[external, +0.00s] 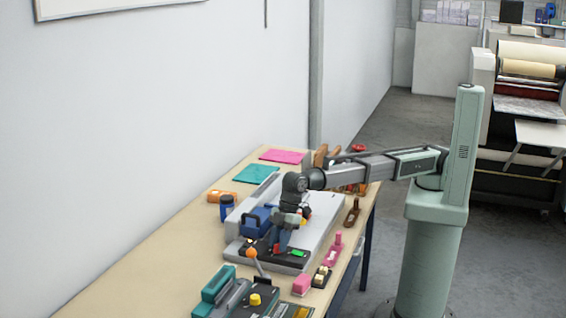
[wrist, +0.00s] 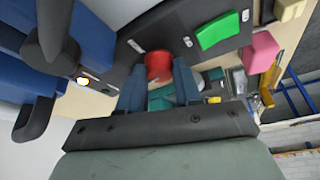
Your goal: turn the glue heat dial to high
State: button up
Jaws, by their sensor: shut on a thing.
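A red round dial (wrist: 158,66) stands on the dark control panel (wrist: 150,24) of the grey binding machine (external: 315,240). My gripper (wrist: 158,82) is shut on this dial, with one blue finger on each side of it. In the external view my gripper (external: 282,237) points down at the panel, and a bit of red shows by its fingertips. Small white labels beside the dial are too small to read, so I cannot tell its setting.
A green switch (wrist: 218,30) sits beside the dial on the panel. A blue housing (external: 257,221) stands close behind my gripper. An orange-knobbed lever (external: 252,254) and a teal machine (external: 218,284) are in front. Pink block (external: 302,285) lies at the table's front.

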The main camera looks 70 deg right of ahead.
jog(key=m, duration=0.2)
jog(key=m+t, duration=0.1)
jog(key=shift+s+a+m+h, duration=0.1)
jog(key=shift+s+m+h, duration=0.05)
jog(key=shift+m+h, duration=0.2)
jog(key=m+t+h, duration=0.1)
jog(key=m, duration=0.2)
jog(key=shift+a+m, duration=0.15)
jog(key=shift+m, duration=0.2)
jog(key=m, duration=0.1)
jog(key=m+h, duration=0.1)
jog(key=m, duration=0.1)
jog(key=shift+m+t+h, duration=0.25)
jog(key=shift+m+t, duration=0.05)
jog(key=shift+a+m+h, duration=0.1)
jog(key=shift+m+h, duration=0.5)
jog(key=shift+m, duration=1)
jog(key=o, duration=1)
jog(key=shift+s, duration=0.1)
